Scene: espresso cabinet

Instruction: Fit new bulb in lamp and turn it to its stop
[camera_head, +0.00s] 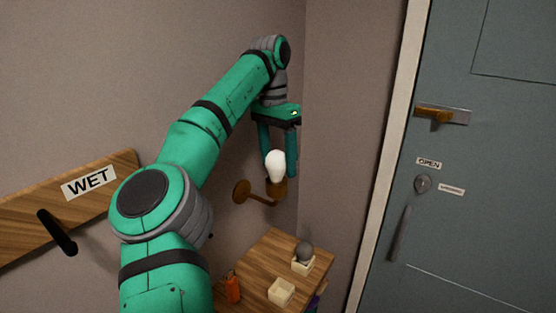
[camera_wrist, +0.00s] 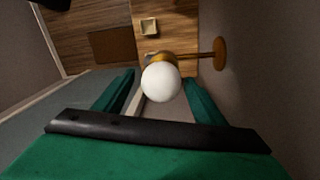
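The white bulb (camera_head: 275,164) stands upright in the cup of the brass wall lamp (camera_head: 276,188). I cannot tell how deep it sits. In the wrist view the white bulb (camera_wrist: 161,84) hides much of the lamp's cup, and the lamp's arm (camera_wrist: 195,56) runs right to its round wall plate (camera_wrist: 220,54). My gripper (camera_head: 279,163) points down over the lamp with a finger on either side of the bulb. The wrist view shows my gripper (camera_wrist: 159,77) open, with a gap between each finger and the bulb. A grey bulb (camera_head: 305,251) sits in a small square holder (camera_head: 302,266) on the wooden cabinet.
The wooden cabinet top (camera_head: 262,262) is below the lamp. It bears an empty square holder (camera_head: 281,291) and an orange object (camera_head: 233,287). A wooden board marked WET (camera_head: 88,182) with a black peg (camera_head: 57,232) is on the left wall. A blue-grey door (camera_head: 490,200) is at right.

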